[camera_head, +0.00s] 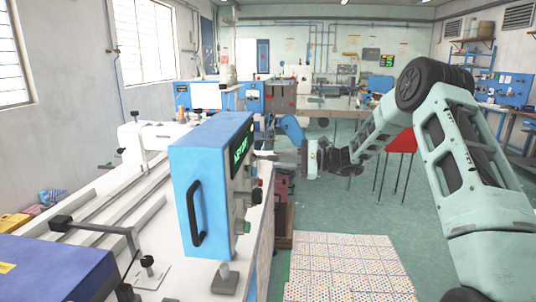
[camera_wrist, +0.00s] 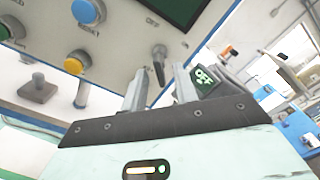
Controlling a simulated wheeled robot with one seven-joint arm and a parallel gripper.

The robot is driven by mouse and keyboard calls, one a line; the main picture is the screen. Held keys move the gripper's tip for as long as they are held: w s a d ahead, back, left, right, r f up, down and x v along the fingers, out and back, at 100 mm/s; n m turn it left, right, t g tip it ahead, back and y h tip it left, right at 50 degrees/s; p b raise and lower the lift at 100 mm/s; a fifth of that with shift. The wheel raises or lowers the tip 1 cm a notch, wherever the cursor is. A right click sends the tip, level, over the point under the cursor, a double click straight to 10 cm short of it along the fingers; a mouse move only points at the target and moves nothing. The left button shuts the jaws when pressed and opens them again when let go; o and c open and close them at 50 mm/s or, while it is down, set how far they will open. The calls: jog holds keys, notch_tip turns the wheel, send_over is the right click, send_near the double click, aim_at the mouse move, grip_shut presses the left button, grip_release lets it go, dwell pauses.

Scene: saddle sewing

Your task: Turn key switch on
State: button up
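The key switch (camera_wrist: 159,52) shows in the wrist view as a small grey knob with a dark stem on a pale panel. Lettering that looks like OFF is printed on the panel near it. My gripper (camera_wrist: 159,76) is open, with its two grey fingers spread and the stem of the switch showing in the gap between their tips. I cannot tell whether either finger touches it. In the head view my gripper (camera_head: 308,158) is to the right of the blue control box (camera_head: 203,165). The key switch cannot be made out there.
A blue button (camera_wrist: 88,12) and a yellow button (camera_wrist: 75,62) are on the same panel. A dark block with a green marked face (camera_wrist: 207,80) is beside the right finger. The white machine bed (camera_head: 105,205) lies left of the control box. Patterned floor mats (camera_head: 345,265) lie at lower right.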

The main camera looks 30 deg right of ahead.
aim_at(268, 158)
jog(key=shift+p+x, duration=0.45)
jog(key=shift+x, duration=1.8)
grip_shut()
